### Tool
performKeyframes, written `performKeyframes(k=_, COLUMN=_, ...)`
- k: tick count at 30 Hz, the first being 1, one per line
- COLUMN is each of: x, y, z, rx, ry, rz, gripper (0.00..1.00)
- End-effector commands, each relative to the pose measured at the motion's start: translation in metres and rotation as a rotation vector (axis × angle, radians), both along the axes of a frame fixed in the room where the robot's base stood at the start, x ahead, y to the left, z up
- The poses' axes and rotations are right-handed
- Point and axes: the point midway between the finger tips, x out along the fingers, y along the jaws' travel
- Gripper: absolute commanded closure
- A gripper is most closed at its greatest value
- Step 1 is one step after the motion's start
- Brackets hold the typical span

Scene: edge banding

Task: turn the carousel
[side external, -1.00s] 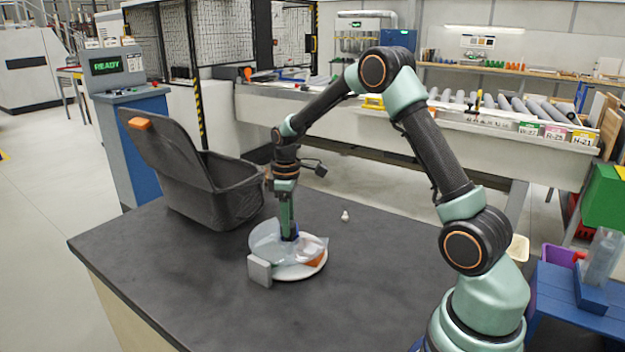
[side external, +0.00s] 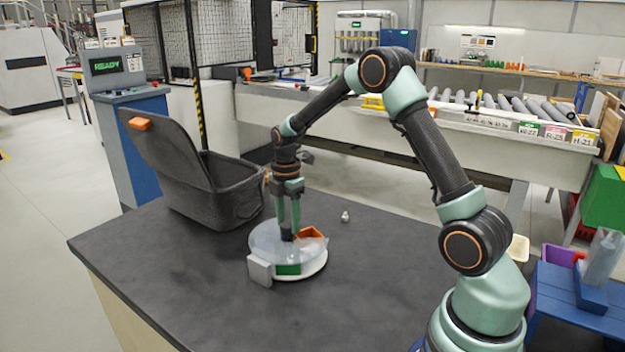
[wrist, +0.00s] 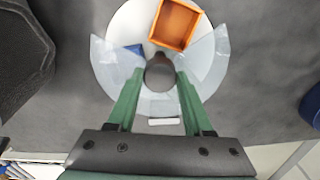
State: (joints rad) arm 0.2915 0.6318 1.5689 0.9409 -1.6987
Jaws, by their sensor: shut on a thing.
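The carousel is a white round disc (side external: 318,267) on the dark table, with a clear, partly cut-away cover (side external: 262,240) over it. It also shows in the wrist view (wrist: 135,22). An orange tray (side external: 311,232) sits at its back right; in the wrist view the orange tray (wrist: 175,24) lies in the cover's gap. A green tray (side external: 288,269) shows at the front through the cover. A blue piece (wrist: 130,52) shows partly in the wrist view. My gripper (side external: 288,234) points down at the centre, its fingers shut on the dark central knob (wrist: 159,78).
A grey upright block (side external: 260,270) stands at the disc's front left edge. An open dark bin (side external: 215,195) with a raised lid is behind left. A small pale object (side external: 345,217) lies to the right behind the disc. The table's front right is clear.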

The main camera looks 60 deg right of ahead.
Motion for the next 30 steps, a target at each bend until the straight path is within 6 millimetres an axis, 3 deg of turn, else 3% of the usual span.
performKeyframes(k=30, x=0.0001, y=0.0, z=0.002, rx=0.0, ry=0.0, rz=0.952, gripper=1.0)
